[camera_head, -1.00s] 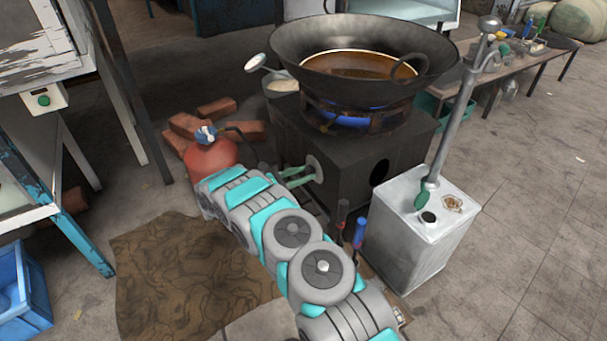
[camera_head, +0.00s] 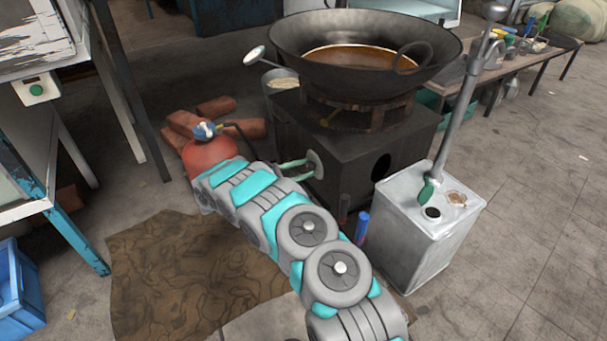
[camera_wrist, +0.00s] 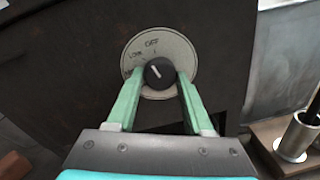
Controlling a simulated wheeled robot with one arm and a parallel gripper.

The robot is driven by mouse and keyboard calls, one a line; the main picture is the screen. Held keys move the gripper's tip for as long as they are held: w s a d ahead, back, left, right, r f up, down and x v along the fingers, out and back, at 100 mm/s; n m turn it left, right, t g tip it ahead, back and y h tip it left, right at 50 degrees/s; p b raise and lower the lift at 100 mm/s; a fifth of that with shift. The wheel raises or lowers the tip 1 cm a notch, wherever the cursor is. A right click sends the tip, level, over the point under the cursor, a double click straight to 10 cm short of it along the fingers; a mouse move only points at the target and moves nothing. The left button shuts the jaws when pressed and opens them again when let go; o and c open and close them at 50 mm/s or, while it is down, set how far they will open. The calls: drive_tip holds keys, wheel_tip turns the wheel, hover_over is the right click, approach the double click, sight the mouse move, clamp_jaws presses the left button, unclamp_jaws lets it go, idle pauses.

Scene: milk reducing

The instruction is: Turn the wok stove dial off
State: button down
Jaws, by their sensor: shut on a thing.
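The wok stove (camera_head: 340,165) is a dark box with a large wok (camera_head: 365,50) on its burner ring (camera_head: 355,112). No flame shows under the wok. The dial is a black knob (camera_wrist: 157,72) with a white mark, on a round pale plate (camera_wrist: 180,50) lettered around its edge, on the stove's front. The white mark tilts to the upper left. My gripper (camera_wrist: 158,80) has its green fingers on either side of the knob, shut on it. In the head view the plate (camera_head: 315,163) shows beside my fingers, while the knob is hard to make out.
A red gas cylinder (camera_head: 208,155) and bricks (camera_head: 215,107) stand left of the stove. A metal can (camera_head: 425,225) stands close on the right, with a blue-handled tool (camera_head: 362,226) beside it. A brown mat (camera_head: 180,275) lies on the floor.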

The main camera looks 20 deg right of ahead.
drive_tip(key=m+b, duration=0.2)
drive_tip(key=shift+f+m, duration=0.1)
drive_tip(key=shift+m, duration=0.2)
drive_tip(key=shift+m+b, duration=0.4)
drive_tip(key=shift+b, duration=0.1)
drive_tip(key=shift+c, duration=1.4)
unclamp_jaws()
drive_tip(key=s+a, duration=0.1)
drive_tip(key=a, duration=0.6)
drive_tip(key=shift+a+r+p, duration=0.3)
drive_tip(key=shift+a+p, duration=0.05)
drive_tip(key=shift+p, duration=0.1)
